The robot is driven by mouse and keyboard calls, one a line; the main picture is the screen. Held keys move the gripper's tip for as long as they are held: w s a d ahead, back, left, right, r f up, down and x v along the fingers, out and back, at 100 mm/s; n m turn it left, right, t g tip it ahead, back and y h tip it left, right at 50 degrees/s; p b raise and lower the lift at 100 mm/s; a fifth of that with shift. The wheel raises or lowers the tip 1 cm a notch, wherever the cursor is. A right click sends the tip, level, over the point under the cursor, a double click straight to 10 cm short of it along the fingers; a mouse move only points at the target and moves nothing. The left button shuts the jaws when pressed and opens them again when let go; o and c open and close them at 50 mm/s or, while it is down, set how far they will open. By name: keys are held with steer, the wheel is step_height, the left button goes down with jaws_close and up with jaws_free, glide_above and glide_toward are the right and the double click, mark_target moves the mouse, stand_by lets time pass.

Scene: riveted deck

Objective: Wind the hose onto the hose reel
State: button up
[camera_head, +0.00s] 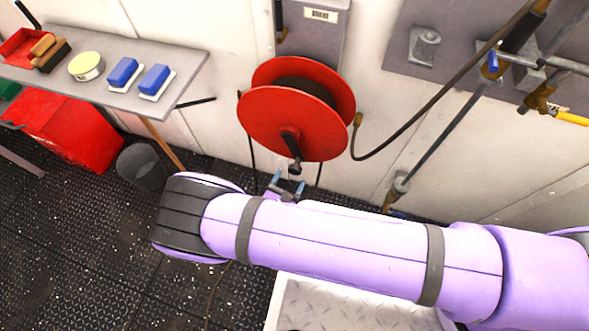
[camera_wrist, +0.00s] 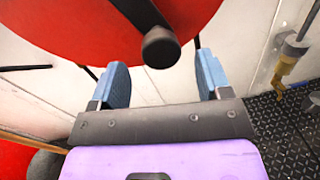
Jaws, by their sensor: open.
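The red hose reel (camera_head: 300,115) is mounted on the white wall, with dark hose (camera_head: 305,90) between its two discs. Its dark crank with a knob (camera_head: 295,166) sits on the front disc. In the wrist view the knob (camera_wrist: 160,47) lies just beyond and between my fingertips, with the red disc (camera_wrist: 75,30) behind it. My gripper (camera_head: 287,184) is open and empty, just below the knob; its blue fingers show in the wrist view (camera_wrist: 160,78).
A grey shelf (camera_head: 185,75) at left holds blue-topped brushes (camera_head: 123,72), a yellow-topped tin (camera_head: 86,66) and a wooden brush (camera_head: 48,50). A red box (camera_head: 75,130) and a dark bucket (camera_head: 142,167) stand below. Pipes and valves (camera_head: 520,60) project at right.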

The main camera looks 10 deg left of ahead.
mark_target(294, 172)
steer(key=shift+w+d, duration=0.2)
steer(key=shift+w, duration=0.85)
steer(key=shift+w+d, duration=0.15)
steer(key=shift+w, duration=0.85)
steer(key=c, duration=1.3)
steer(key=a+r+m+g+y, duration=0.1)
steer(key=a+r+m, duration=0.1)
steer(key=a+m, duration=0.95)
steer(key=shift+w+a+r+m+y, duration=0.15)
steer(key=shift+a+r+m+y, duration=0.2)
steer(key=shift+r+m, duration=1.25)
steer(key=shift+w+a+r+m+y, duration=0.2)
steer(key=shift+a+r+m, duration=0.3)
steer(key=shift+r+m, duration=1.05)
steer(key=shift+w+a+r+m+y, duration=0.15)
steer(key=shift+a+r+m+y, duration=0.2)
steer(key=shift+r+m, duration=1.25)
steer(key=shift+f+m, duration=0.3)
steer(key=shift+f, duration=0.05)
